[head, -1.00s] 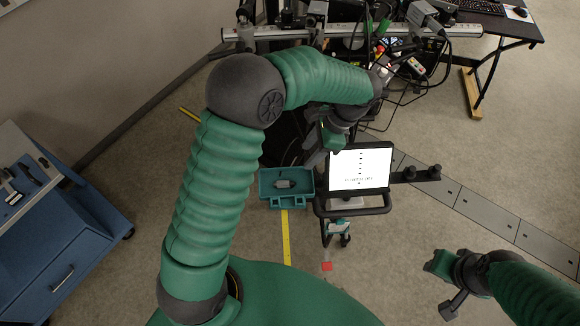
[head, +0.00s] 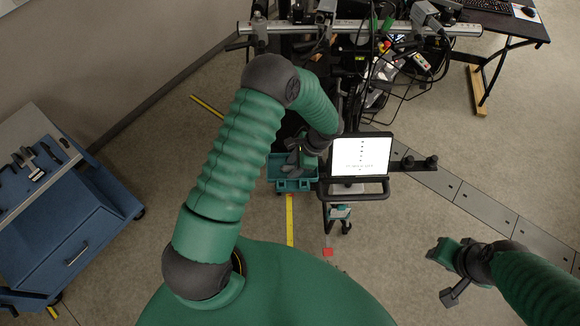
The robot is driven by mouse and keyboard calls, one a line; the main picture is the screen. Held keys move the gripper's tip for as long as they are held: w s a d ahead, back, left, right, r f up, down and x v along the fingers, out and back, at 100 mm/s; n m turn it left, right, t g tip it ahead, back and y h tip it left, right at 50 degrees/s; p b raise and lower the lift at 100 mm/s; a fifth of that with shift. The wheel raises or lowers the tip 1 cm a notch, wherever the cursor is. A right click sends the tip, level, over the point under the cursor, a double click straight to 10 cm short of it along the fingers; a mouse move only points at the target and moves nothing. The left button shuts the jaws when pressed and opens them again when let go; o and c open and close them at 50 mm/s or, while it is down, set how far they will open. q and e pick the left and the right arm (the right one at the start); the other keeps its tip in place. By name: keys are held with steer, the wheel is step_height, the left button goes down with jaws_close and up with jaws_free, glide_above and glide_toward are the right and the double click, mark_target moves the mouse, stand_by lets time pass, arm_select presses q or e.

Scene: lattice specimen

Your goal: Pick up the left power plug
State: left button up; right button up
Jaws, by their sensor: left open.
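My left gripper (head: 296,158) is open and hangs over the teal tray (head: 296,186), left of the white screen. Its dark fingers and wrist cover much of the tray's inside. A small grey item lay in that tray in the earlier view; it is now mostly hidden, and I cannot tell whether it is a power plug. I cannot make out any power plug for certain elsewhere. My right gripper (head: 446,272) is at the lower right over bare floor, far from the tray.
A lit screen (head: 360,156) with a dark handle bar (head: 356,194) stands just right of the tray. A metal rail (head: 380,28) and tangled cables lie behind. A blue cabinet (head: 70,225) is at the left and a black desk (head: 505,25) at the top right. Floor between is open.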

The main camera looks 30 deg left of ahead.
arm_select(q)
steer(key=shift+d, duration=0.1)
steer(key=shift+w+f, duration=0.1)
steer(key=c, duration=0.3)
steer(key=shift+w+a+f, duration=0.1)
steer(key=shift+a, duration=0.15)
steer(key=shift+c, duration=1.3)
steer(key=shift+a+f, duration=0.1)
steer(key=shift+a, duration=0.4)
steer(key=c, duration=0.5)
steer(key=shift+a, duration=0.15)
jaws_close()
arm_select(e)
steer(key=shift+w+a, duration=0.1)
steer(key=shift+a, duration=0.6)
